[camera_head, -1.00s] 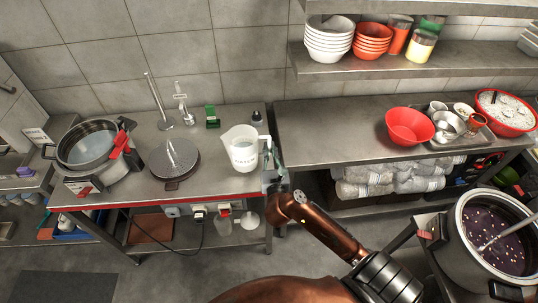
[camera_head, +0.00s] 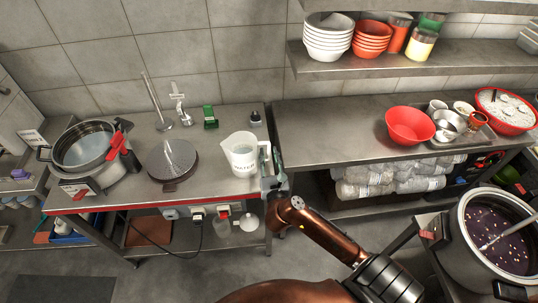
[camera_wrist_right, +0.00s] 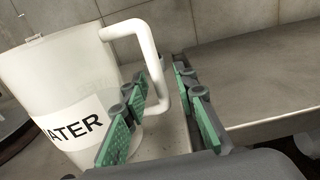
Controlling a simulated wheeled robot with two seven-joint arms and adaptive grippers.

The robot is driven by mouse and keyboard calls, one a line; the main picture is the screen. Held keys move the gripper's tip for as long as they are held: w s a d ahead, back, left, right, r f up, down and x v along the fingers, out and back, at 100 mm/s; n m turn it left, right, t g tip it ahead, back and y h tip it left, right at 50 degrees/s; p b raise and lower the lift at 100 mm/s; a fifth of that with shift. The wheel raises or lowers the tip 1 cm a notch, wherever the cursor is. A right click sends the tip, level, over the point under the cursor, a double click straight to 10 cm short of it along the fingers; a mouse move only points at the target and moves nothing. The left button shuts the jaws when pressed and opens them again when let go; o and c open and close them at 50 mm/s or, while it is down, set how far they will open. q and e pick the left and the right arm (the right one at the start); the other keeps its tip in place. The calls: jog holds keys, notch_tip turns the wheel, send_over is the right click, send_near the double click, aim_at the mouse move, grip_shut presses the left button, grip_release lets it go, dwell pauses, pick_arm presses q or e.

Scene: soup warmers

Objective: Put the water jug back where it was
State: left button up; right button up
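The water jug (camera_head: 240,154) is a white translucent pitcher with a WATER label. It stands upright on the left steel table, near its right front corner, with its handle toward my right gripper. In the right wrist view the jug (camera_wrist_right: 50,75) fills the left side. Its white handle (camera_wrist_right: 154,70) passes between the two green-padded fingers. My right gripper (camera_head: 270,165) is beside the jug at the handle; in the wrist view its fingers (camera_wrist_right: 165,118) are apart, with a visible gap around the handle. My left gripper is not in view.
A round dark lid (camera_head: 172,160) lies left of the jug, beside a pot (camera_head: 85,150). A gap separates this table from the right counter (camera_head: 335,120), which holds a red bowl (camera_head: 410,126). A soup warmer (camera_head: 495,235) is at right.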

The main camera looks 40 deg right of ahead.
jog(key=shift+r, duration=0.2)
jog(key=p+v, duration=0.1)
jog(key=v, duration=1.1)
